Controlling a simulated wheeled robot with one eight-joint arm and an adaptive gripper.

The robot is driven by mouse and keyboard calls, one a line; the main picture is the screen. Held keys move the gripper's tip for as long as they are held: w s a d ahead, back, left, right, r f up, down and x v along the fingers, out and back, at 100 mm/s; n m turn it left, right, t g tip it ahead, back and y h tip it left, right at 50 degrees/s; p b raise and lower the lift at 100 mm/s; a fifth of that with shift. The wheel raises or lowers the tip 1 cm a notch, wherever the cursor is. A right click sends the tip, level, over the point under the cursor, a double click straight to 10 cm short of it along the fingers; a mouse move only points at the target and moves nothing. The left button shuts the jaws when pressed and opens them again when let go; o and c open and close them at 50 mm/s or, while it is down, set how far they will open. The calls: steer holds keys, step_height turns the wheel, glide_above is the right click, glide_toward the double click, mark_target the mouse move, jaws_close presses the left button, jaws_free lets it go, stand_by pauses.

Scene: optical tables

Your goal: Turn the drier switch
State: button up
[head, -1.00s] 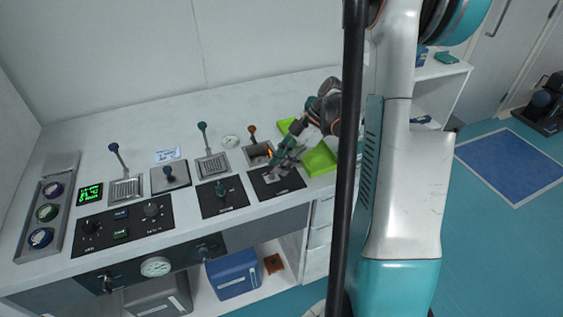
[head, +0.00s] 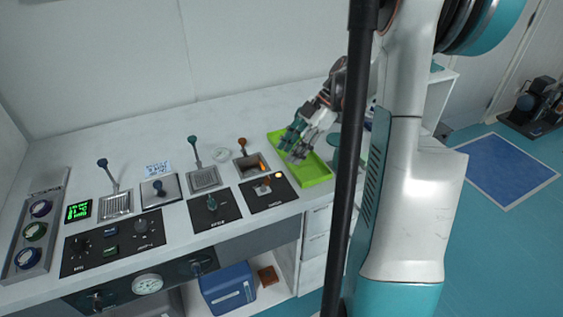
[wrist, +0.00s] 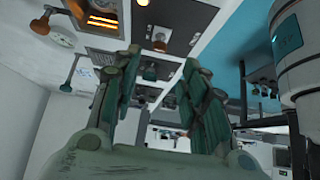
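My gripper (head: 294,152) is above the green tray, to the right of and behind the panel, clear of the knob. In the wrist view, my gripper's fingers (wrist: 158,92) are apart with nothing between them.
The green tray (head: 316,179) lies on the bench at the right, under my gripper. Several levers and knobs stand farther left. The floor to the right holds a blue mat (head: 500,168).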

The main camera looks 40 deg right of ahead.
steer(key=shift+v, duration=1.15)
